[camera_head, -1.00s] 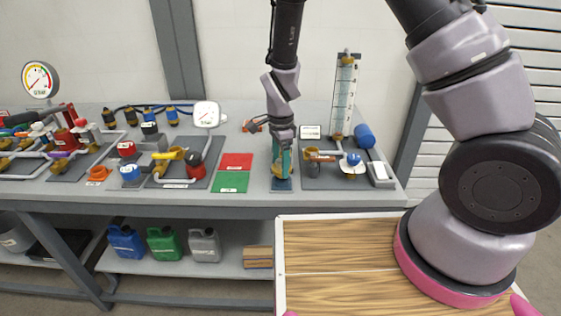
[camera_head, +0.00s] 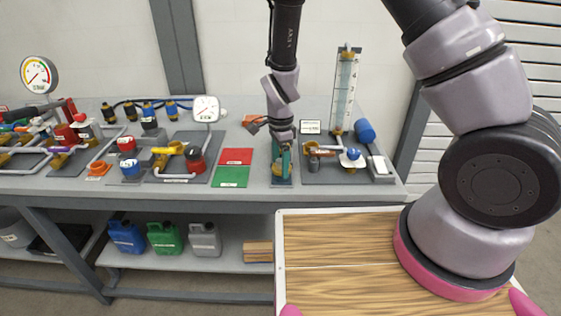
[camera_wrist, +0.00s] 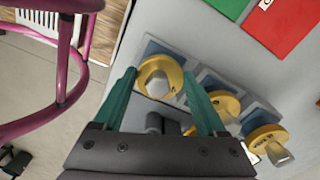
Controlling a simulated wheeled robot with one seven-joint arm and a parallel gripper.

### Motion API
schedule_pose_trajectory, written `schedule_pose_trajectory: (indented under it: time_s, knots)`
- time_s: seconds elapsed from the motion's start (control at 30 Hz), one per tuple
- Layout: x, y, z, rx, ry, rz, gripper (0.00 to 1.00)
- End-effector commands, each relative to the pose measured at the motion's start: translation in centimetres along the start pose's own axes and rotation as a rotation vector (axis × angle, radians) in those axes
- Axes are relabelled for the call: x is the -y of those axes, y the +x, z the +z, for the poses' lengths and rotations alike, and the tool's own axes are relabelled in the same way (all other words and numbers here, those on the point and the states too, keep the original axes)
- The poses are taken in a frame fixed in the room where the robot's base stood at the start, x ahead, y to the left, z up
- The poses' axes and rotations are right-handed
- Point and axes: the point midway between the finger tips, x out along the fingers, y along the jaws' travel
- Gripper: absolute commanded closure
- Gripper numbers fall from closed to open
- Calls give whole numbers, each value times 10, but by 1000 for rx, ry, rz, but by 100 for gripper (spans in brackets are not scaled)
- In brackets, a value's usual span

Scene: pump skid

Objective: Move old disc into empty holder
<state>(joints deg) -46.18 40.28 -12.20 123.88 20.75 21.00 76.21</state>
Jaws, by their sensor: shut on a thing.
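My gripper (camera_wrist: 159,78) has green fingers and points down at the bench; in the head view it (camera_head: 282,165) is over a narrow grey plate right of the red and green squares. Its fingers are shut on a round yellow disc (camera_wrist: 158,64), seen between the fingertips. Under this disc is a blue-grey square holder (camera_wrist: 153,47); I cannot tell whether the disc rests in it or is just above. Two more yellow pieces, one partly behind a finger (camera_wrist: 225,103) and one at lower right (camera_wrist: 268,143), sit on similar holders. No empty holder is clearly visible.
A red square (camera_head: 236,157) and a green square (camera_head: 231,177) lie left of my gripper. A panel with a tall clear gauge tube (camera_head: 345,90) stands on the right. Pipe skids with valves (camera_head: 172,150) fill the left. A wooden-topped surface (camera_head: 335,250) is in front.

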Motion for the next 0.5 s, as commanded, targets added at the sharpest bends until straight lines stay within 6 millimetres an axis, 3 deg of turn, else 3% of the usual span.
schedule_pose_trajectory:
  time_s: [0.47, 0.5]
  knots:
    - [0, 6, 0, 0, -1, 1, 93]
    - [0, 6, 0, 0, -1, 1, 15]
